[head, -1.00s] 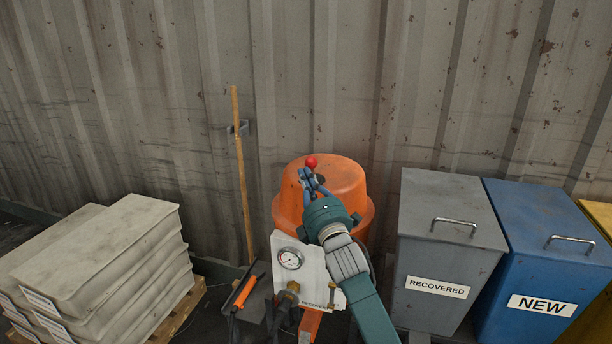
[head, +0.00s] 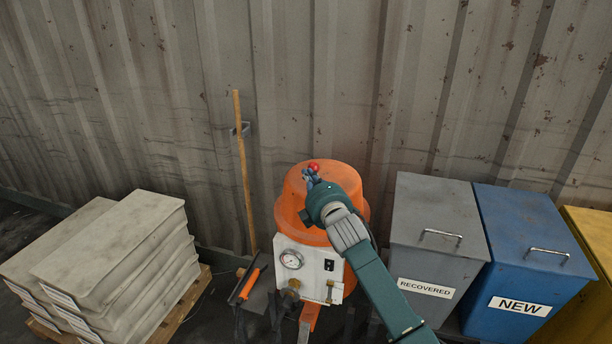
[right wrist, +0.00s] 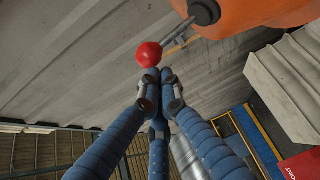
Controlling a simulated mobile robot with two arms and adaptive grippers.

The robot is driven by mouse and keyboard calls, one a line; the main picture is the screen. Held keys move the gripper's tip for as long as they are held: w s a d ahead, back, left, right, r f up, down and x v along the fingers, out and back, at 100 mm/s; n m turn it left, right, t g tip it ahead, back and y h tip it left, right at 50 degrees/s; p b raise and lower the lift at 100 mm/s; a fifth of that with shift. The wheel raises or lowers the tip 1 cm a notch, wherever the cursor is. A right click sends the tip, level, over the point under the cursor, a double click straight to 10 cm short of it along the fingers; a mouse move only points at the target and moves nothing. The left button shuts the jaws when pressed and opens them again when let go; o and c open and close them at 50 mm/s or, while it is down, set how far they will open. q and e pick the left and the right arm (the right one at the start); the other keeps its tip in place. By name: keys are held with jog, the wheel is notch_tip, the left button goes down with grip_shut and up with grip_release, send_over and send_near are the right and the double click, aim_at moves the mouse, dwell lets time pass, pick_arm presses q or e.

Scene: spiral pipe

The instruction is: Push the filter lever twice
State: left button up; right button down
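The filter lever has a red ball knob (head: 314,167) and stands at the orange tank (head: 345,180). In the right wrist view the knob (right wrist: 149,54) sits on a thin metal rod that runs to a dark pivot on the orange body. My right gripper (head: 310,178) is beside the knob on the near side, with its blue fingers pointing at it. In the right wrist view the fingertips (right wrist: 160,82) are drawn together with nothing between them. The knob is just past the tips; whether they touch it I cannot tell. My left gripper is not in view.
A white panel with a gauge (head: 291,260) is on the tank's front. A grey RECOVERED bin (head: 435,215) and a blue NEW bin (head: 530,230) stand at right. Stacked grey slabs (head: 110,240) on a pallet lie at left. A wooden pole (head: 243,175) leans on the corrugated wall.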

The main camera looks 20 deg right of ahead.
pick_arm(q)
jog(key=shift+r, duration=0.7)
pick_arm(e)
jog(key=shift+w+d+r, duration=0.35)
jog(key=shift+w+d, duration=0.05)
jog(key=shift+w, duration=0.1)
jog(key=shift+w+d+r, duration=0.3)
jog(key=shift+w+d, duration=0.05)
jog(key=shift+w, duration=0.15)
pick_arm(q)
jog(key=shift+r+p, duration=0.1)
jog(key=shift+p, duration=0.25)
